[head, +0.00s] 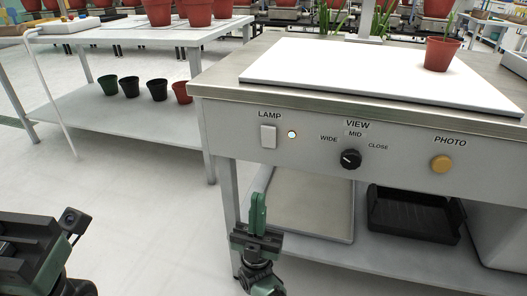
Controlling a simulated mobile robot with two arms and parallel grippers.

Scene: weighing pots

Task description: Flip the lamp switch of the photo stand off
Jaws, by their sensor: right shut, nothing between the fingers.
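The lamp switch (268,137) is a pale rocker on the front panel of the photo stand (310,172), under the word LAMP. A small round indicator light (292,134) just right of it glows white. My right gripper (258,202) is shut and empty, with green fingers pointing up. It appears below the lamp switch in the picture, apart from it, in front of the stand's lower part. My left arm shows at the bottom left; its fingertips are not clearly visible.
The panel also has a black VIEW knob (350,159) and a yellow PHOTO button (441,164). A potted plant (440,52) stands on the white top board (350,75). A black tray (413,213) lies on the lower shelf. Open floor lies left of the stand.

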